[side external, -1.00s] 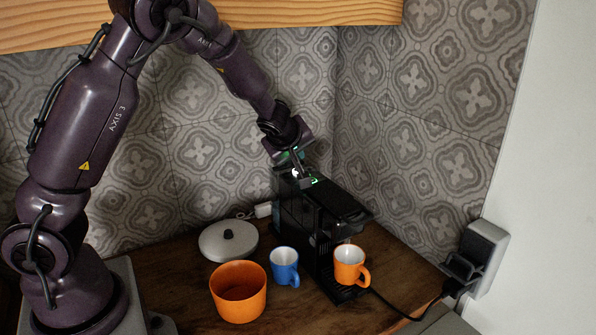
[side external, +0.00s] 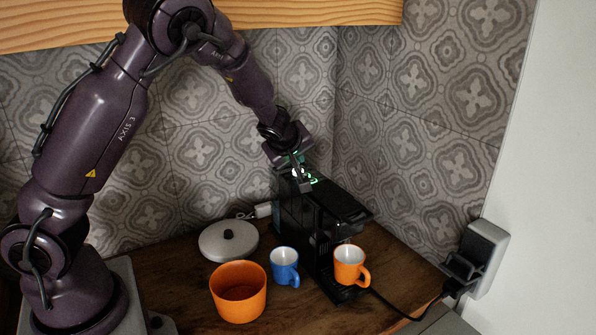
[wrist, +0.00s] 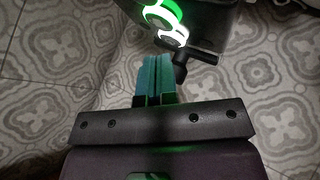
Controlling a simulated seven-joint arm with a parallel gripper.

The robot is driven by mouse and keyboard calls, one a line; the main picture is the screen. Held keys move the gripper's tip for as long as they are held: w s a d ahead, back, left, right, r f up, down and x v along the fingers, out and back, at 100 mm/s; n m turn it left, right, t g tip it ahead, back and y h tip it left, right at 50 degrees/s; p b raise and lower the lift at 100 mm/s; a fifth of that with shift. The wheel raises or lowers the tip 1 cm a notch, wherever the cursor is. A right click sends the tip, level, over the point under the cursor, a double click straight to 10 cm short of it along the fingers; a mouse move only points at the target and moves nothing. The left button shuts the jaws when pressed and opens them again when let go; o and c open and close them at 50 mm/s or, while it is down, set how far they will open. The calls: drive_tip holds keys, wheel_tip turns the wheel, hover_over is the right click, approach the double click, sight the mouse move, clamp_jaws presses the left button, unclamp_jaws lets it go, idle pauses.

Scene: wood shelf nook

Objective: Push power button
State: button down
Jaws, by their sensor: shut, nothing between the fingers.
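The black coffee machine (side external: 338,212) stands on the wooden counter near the tiled corner. Lit buttons (side external: 311,178) glow on its top at the back left. In the wrist view, a green-lit round button (wrist: 165,9) and a white-ringed round button (wrist: 170,36) show on the machine's dark top. My gripper (side external: 303,186) is shut and empty, pointing down at the machine's top beside the lit buttons. Its teal fingertips (wrist: 158,62) appear just below the white-ringed button in the wrist view. I cannot tell whether they touch the machine.
An orange mug (side external: 349,268) sits at the machine's front, with a blue mug (side external: 284,268) left of it. An orange bowl (side external: 238,297) and a grey lid-like disc (side external: 228,240) are further left. A wooden shelf (side external: 290,12) hangs above. A black cable runs to a wall socket (side external: 484,258).

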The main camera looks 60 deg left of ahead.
drive_tip(key=shift+f, duration=0.4)
drive_tip(key=shift+r, duration=0.1)
drive_tip(key=shift+r, duration=0.8)
wheel_tip(320, 180, up, 6)
idle(0.7)
